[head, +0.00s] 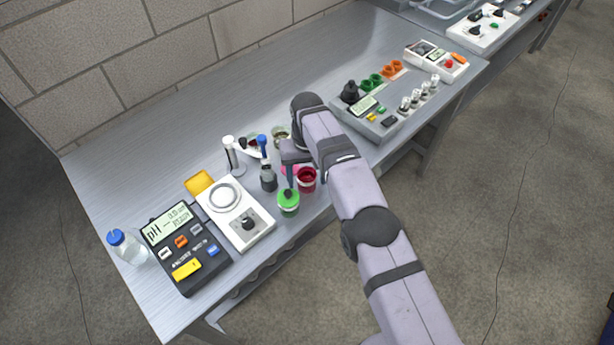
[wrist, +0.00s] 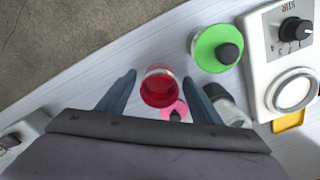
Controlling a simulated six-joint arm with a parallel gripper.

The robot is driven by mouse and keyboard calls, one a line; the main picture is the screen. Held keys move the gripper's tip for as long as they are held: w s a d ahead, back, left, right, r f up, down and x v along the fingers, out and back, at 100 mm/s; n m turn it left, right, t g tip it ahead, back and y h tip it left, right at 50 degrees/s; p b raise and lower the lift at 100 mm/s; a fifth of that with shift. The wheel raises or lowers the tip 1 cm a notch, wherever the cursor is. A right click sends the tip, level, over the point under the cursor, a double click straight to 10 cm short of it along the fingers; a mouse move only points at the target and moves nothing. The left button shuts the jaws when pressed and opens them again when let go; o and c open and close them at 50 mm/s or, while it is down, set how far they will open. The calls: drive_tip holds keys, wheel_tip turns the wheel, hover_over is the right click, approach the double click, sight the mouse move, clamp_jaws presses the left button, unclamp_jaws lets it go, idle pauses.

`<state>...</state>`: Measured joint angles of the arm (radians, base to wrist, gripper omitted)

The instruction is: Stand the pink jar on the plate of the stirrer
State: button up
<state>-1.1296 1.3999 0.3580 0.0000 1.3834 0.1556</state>
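The pink jar (head: 291,170) stands on the bench, mostly hidden by my gripper in the head view. The plate also shows in the wrist view (wrist: 293,91).
A green-lidded jar (head: 288,203) stands between the red jar and the stirrer. A dark bottle (head: 268,179) and a white stand (head: 231,155) are close by. A pH meter (head: 183,245) lies left of the stirrer.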

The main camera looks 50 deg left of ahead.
drive_tip(key=shift+r+p, duration=0.1)
drive_tip(key=shift+p, duration=0.25)
drive_tip(key=r, duration=0.3)
drive_tip(key=r+p, duration=0.1)
drive_tip(key=r, duration=0.1)
drive_tip(key=shift+w+d, duration=0.1)
drive_tip(key=shift+w, duration=0.2)
wheel_tip(320, 180, up, 2)
drive_tip(key=shift+w+r+p, duration=0.1)
drive_tip(key=shift+p, duration=1)
drive_tip(key=shift+d, duration=0.1)
